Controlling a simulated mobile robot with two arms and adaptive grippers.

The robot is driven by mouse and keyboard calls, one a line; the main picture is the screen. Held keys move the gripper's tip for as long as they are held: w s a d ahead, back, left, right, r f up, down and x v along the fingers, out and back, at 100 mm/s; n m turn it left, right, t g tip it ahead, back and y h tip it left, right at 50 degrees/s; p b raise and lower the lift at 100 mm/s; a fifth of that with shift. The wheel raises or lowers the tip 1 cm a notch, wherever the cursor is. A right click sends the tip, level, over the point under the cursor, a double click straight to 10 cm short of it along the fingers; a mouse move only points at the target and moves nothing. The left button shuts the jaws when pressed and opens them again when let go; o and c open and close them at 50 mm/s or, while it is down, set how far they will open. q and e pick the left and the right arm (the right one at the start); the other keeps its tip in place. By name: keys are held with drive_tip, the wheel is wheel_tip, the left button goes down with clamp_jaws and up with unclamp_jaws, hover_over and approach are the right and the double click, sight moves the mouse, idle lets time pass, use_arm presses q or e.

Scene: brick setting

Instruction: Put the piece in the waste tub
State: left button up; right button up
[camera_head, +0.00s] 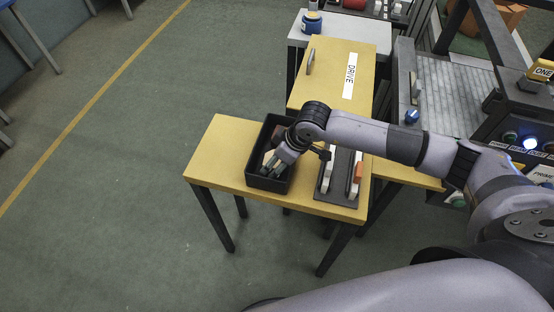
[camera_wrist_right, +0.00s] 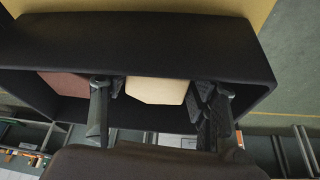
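The black waste tub (camera_head: 267,184) stands on the yellow table, left of centre in the head view. My right gripper (camera_head: 270,167) points down into it; its fingertips are inside the rim. In the right wrist view the tub's dark wall (camera_wrist_right: 140,45) spans the picture. A cream piece (camera_wrist_right: 157,90) shows in the tub between the two fingers of my right gripper (camera_wrist_right: 155,118). The fingers are spread, with gaps on both sides of the piece. A reddish-brown piece (camera_wrist_right: 65,84) lies in the tub to the left. My left gripper is not in view.
A dark rack (camera_head: 336,196) with white and orange parts sits right of the tub on the yellow table (camera_head: 215,150). Behind are a yellow panel marked DRIVE (camera_head: 330,85) and a blue jar (camera_head: 312,22). A machine with buttons (camera_head: 530,143) stands at right.

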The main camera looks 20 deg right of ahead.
drive_tip(key=o, duration=0.3)
drive_tip(key=shift+r, duration=0.2)
drive_tip(key=b+v, duration=0.1)
drive_tip(key=v, duration=1.1)
drive_tip(key=shift+b, duration=0.4)
